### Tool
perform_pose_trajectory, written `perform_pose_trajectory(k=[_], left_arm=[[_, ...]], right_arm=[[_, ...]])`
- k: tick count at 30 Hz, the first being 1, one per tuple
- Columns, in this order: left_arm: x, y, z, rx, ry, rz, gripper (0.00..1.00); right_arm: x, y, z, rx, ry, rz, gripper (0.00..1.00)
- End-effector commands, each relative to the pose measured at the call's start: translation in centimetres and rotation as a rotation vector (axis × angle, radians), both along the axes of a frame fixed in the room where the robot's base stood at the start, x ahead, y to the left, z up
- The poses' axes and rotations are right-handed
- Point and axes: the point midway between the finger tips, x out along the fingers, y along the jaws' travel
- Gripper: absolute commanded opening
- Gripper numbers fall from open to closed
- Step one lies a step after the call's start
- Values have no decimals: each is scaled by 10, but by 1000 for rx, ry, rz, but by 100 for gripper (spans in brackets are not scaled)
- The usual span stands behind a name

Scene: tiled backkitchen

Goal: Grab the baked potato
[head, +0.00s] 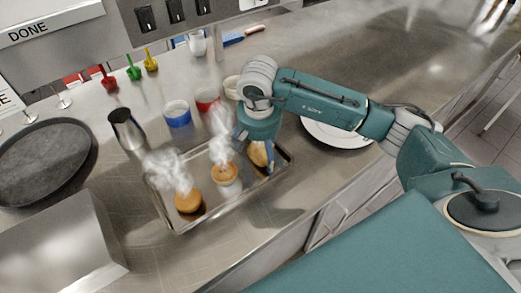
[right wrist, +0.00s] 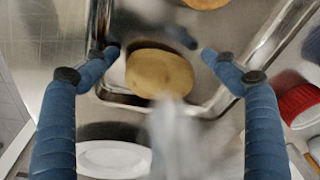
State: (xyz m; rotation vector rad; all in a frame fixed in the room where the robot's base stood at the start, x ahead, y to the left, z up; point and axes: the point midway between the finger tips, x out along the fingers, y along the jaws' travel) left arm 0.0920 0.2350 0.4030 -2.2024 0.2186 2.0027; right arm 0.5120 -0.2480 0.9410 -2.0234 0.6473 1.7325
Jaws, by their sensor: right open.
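The baked potato is a tan oval (right wrist: 159,74) in the right wrist view, lying near a corner of the metal tray. In the head view the potato (head: 258,155) is at the tray's right end, partly covered by my right gripper. My right gripper (head: 255,150) is over the potato, pointing down. Its blue fingers (right wrist: 161,52) are open, with one on each side of the potato and gaps between. A blurred whitish streak, perhaps steam, hides part of the lower middle of the wrist view. My left gripper is not in view.
The metal tray (head: 208,213) also holds a steaming round bun-like item (head: 188,201) and a steaming cup-shaped item (head: 227,174). A white plate (head: 338,134) is right of the tray.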

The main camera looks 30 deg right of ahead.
Motion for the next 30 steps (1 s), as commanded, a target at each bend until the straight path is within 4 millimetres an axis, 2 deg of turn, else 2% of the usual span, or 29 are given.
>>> perform_pose_trajectory(k=[6,12,15,26,30], left_arm=[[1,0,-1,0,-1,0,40],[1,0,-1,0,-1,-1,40],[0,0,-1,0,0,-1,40],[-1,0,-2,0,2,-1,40],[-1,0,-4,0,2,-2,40]], right_arm=[[-1,2,-3,3,5,4,82],[-3,3,-5,5,9,6,42],[-3,3,-6,5,11,6,26],[-3,2,-5,4,10,5,26],[-2,2,2,3,7,4,26]])
